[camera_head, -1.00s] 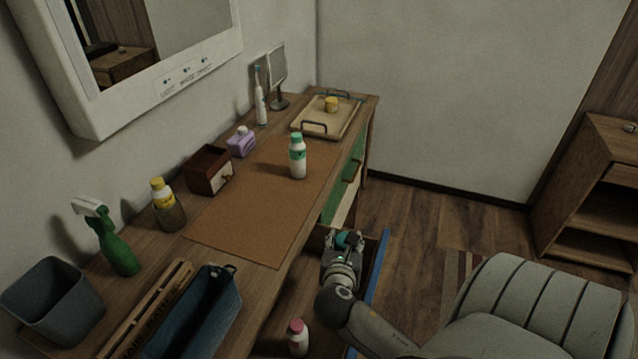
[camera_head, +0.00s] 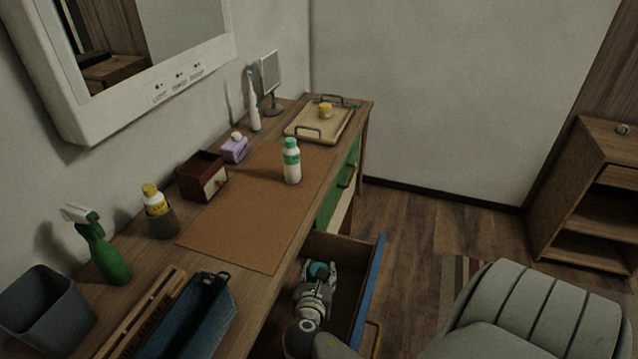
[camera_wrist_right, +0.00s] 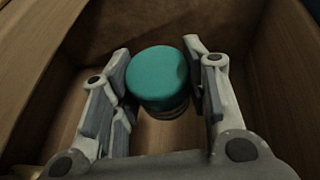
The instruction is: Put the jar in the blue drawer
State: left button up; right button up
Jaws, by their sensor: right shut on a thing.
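The jar (camera_head: 318,269) has a teal lid and is held inside the open blue drawer. The blue drawer (camera_head: 371,285) is pulled out from the right side of the wooden counter; its front panel is blue and its inside is brown wood. My right gripper (camera_head: 320,272) is shut on the jar, down between the drawer walls. In the right wrist view the teal lid (camera_wrist_right: 157,74) sits between the two fingers, with the drawer's wooden walls around it. I cannot tell whether the jar's base touches the drawer floor. My left gripper is not in view.
A white bottle with a green cap (camera_head: 292,161) stands on the brown mat (camera_head: 245,220). A blue tray (camera_head: 188,318) lies near the counter's front edge. A grey chair (camera_head: 530,310) stands to the right of the drawer.

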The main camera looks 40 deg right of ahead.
jog(key=shift+f, duration=0.25)
jog(key=shift+f, duration=0.35)
jog(key=o, duration=1.1)
jog(key=shift+r, duration=0.3)
jog(key=v, duration=1.2)
jog(key=shift+r, duration=0.3)
